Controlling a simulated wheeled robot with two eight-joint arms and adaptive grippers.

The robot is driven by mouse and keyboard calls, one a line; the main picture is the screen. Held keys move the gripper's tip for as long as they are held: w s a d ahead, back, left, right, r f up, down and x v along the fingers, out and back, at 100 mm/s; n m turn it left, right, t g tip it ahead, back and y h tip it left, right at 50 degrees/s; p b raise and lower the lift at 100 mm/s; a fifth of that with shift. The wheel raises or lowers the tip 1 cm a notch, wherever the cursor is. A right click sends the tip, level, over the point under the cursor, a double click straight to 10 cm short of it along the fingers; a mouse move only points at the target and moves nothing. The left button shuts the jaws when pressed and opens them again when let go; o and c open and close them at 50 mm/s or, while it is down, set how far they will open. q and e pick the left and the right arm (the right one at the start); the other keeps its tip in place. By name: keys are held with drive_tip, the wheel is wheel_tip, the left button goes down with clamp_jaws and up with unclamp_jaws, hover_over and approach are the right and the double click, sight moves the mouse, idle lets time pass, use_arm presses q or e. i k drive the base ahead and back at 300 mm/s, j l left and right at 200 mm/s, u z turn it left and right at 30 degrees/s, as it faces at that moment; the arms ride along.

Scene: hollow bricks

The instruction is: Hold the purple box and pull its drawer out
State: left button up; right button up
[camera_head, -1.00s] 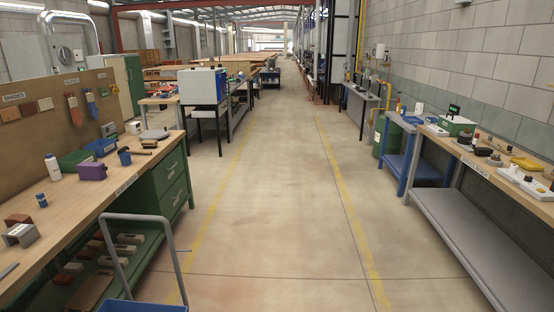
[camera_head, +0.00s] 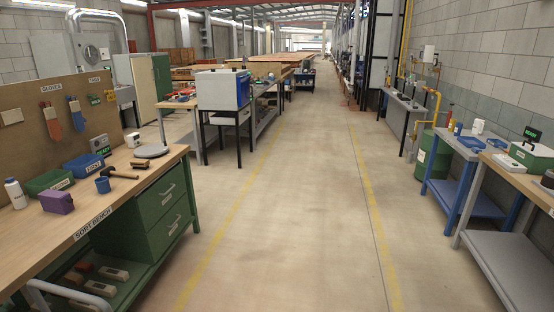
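The small purple box (camera_head: 57,202) sits on the wooden top of the left workbench (camera_head: 100,216), near its front edge. It stands in front of a green bin (camera_head: 50,182) and to the right of a white bottle (camera_head: 15,193). Its drawer cannot be made out at this size. Neither of my grippers shows in the head view.
A blue bin (camera_head: 83,163), a blue cup (camera_head: 103,185) and a hammer (camera_head: 120,173) lie near the box. A grey handle rail (camera_head: 60,290) stands low at left. The aisle floor (camera_head: 300,220) is clear. Benches line the right.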

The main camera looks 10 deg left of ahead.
sight(67, 200)
drive_tip(key=i+j+u, duration=0.1)
drive_tip(key=i+u, duration=0.15)
drive_tip(key=i, duration=0.2)
drive_tip(key=i+u, duration=0.25)
drive_tip(key=i, duration=0.25)
drive_tip(key=i+l+u, duration=0.1)
drive_tip(key=i+u, duration=0.2)
drive_tip(key=i, duration=0.15)
drive_tip(key=i+l+u, duration=0.25)
drive_tip(key=i, duration=0.2)
drive_tip(key=i+l+u, duration=0.25)
drive_tip(key=i, duration=0.2)
drive_tip(key=i+j+u, duration=0.2)
drive_tip(key=i+u, duration=0.2)
drive_tip(key=i+j+u, duration=0.15)
drive_tip(key=i+u, duration=0.15)
drive_tip(key=u, duration=0.15)
drive_tip(key=i+u, duration=0.4)
drive_tip(key=i+l+u, duration=0.15)
drive_tip(key=i+u, duration=0.15)
drive_tip(key=u, duration=0.15)
